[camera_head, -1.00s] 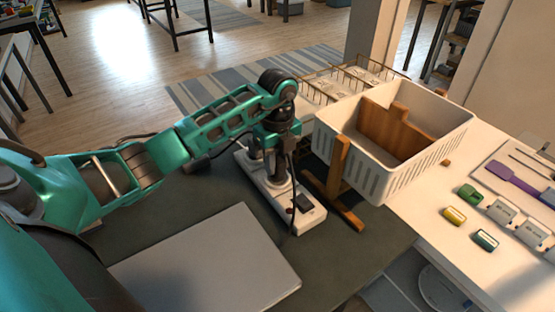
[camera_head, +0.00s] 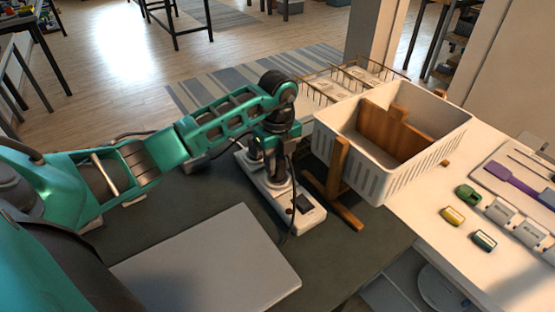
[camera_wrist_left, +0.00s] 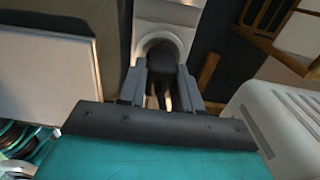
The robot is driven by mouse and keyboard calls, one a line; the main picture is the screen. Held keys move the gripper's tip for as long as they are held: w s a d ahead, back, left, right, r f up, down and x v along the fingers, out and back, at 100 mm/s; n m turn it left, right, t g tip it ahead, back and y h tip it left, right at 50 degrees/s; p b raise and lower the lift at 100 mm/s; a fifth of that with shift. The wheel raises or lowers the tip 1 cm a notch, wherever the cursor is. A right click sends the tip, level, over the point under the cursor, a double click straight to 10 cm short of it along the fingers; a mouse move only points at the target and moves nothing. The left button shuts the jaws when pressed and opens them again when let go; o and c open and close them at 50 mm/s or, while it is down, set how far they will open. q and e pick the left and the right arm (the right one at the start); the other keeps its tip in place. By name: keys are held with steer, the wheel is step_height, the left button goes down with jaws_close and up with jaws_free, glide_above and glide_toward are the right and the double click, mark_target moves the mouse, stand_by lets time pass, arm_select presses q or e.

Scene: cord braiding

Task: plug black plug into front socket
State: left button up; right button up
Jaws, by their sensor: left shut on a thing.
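A white power strip (camera_head: 311,218) lies on the dark table, with a black switch near its front end. My left gripper (camera_head: 276,178) is over the middle of the strip, pointing down. In the left wrist view, its two grey fingers (camera_wrist_left: 160,88) are shut on a black plug (camera_wrist_left: 161,60). The plug is in front of a round socket recess (camera_wrist_left: 160,38) in the white strip. The gripper and plug hide the contact, so I cannot tell whether the plug is seated. A dark cord (camera_head: 289,228) hangs along the strip. My right gripper is not in view.
A white basket (camera_head: 360,172) with wooden boards stands close on the right, beside a wooden stand (camera_head: 339,170). A grey flat panel (camera_head: 210,268) lies in front on the left. A wire rack (camera_head: 345,78) is behind the strip.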

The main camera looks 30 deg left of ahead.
arm_select(q)
steer(key=shift+f+b, duration=0.45)
steer(key=shift+f, duration=0.3)
steer(key=o, duration=1.1)
steer(key=shift+o, duration=0.2)
steer(key=shift+r, duration=0.1)
step_height(320, 180, up, 13)
